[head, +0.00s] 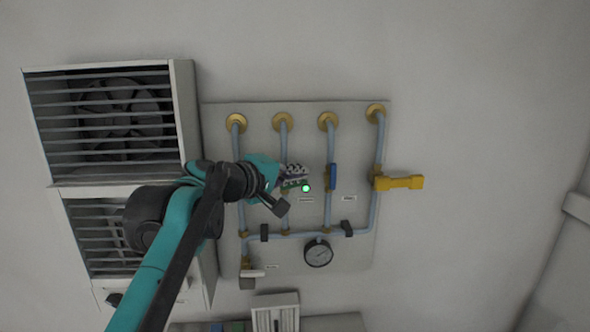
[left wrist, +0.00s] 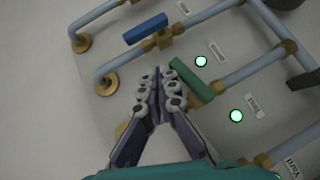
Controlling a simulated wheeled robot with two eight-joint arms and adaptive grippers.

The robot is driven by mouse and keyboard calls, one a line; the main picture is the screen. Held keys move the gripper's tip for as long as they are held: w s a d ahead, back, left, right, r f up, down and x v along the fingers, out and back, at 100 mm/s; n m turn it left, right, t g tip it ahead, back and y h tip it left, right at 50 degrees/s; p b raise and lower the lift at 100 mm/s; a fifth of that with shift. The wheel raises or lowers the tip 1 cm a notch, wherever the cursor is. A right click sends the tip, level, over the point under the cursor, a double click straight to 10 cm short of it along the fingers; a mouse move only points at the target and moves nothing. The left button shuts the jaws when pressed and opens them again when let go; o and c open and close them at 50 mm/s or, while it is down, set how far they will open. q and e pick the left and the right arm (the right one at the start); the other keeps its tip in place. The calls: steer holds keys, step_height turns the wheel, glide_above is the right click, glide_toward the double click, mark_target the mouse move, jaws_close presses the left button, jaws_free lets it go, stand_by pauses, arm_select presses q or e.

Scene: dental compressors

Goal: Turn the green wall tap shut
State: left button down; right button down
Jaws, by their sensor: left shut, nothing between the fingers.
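The green tap handle (left wrist: 192,80) lies across its pale blue pipe in the left wrist view. In the head view it is mostly hidden behind my left gripper (head: 297,173), with a bit of green at the fingertips. My left gripper also shows in the left wrist view (left wrist: 161,78). Its fingers are shut with nothing between them. The fingertips are close beside one end of the green handle; I cannot tell whether they touch it. My right gripper is not in view.
A blue handle (head: 332,176) lies along the pipe to the right. A yellow handle (head: 400,183) sticks out sideways farther right. A pressure gauge (head: 318,253) sits below. A louvred unit (head: 105,120) stands left of the wall panel (head: 352,262). Bare wall is at the right.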

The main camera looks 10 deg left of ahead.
arm_select(q)
steer(key=shift+d+f+g, duration=0.1)
steer(key=shift+d+g, duration=0.05)
steer(key=shift+g, duration=0.15)
stand_by(1.1)
